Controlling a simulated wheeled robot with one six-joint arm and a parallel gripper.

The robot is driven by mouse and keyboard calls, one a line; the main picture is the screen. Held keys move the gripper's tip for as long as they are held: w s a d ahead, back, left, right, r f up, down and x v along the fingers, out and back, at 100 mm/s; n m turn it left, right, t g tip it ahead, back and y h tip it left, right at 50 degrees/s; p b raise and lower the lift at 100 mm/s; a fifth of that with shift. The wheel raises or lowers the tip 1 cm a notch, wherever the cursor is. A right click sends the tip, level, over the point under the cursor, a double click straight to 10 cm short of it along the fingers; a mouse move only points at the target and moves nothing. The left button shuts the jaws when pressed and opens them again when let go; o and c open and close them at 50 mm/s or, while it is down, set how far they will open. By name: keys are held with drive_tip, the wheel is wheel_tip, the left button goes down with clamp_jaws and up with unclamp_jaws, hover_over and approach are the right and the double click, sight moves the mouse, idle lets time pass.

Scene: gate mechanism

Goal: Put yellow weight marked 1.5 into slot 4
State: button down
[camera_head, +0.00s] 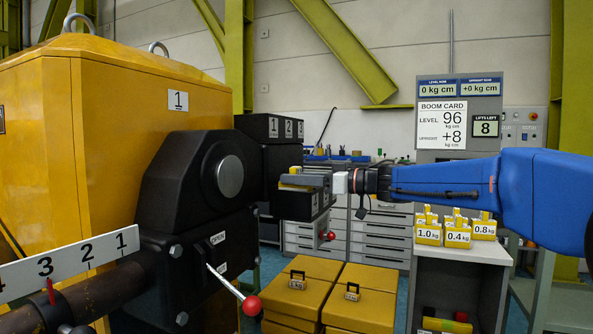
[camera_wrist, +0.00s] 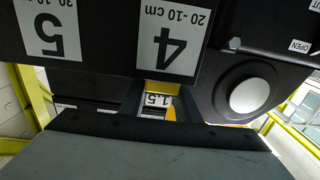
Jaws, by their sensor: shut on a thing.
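The yellow weight marked 1.5 (camera_wrist: 157,99) sits between the fingers of my gripper (camera_wrist: 160,92) in the wrist view, with its label upside down. My gripper is shut on it. The label of slot 4 (camera_wrist: 168,40), reading 20-10 cm, is upside down on a black face right by the weight. The slot's opening is hidden, so I cannot tell whether the weight is inside it. In the head view my gripper (camera_head: 318,181) is at the black boom, and only a little yellow shows there.
The slot 5 label (camera_wrist: 50,28) is left of slot 4 in the wrist view. A yellow machine (camera_head: 110,100) and a red-knobbed lever (camera_head: 251,305) stand at left. Several yellow weights (camera_head: 458,235) stand on a grey stand at right. The display (camera_head: 447,88) reads 0 kg cm level.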

sight(296, 190)
drive_tip(key=shift+f, duration=0.6)
drive_tip(key=shift+f, duration=0.35)
drive_tip(key=shift+f, duration=0.55)
drive_tip(key=c, duration=1.3)
unclamp_jaws()
drive_tip(key=shift+a+f, duration=0.1)
drive_tip(key=shift+f, duration=0.05)
drive_tip(key=shift+c, duration=0.2)
drive_tip(key=shift+r, duration=0.45)
drive_tip(key=shift+s+d+r, duration=0.15)
drive_tip(key=shift+d, duration=0.15)
drive_tip(key=v, duration=1.1)
drive_tip(key=shift+d+r, duration=0.3)
drive_tip(key=shift+r, duration=0.05)
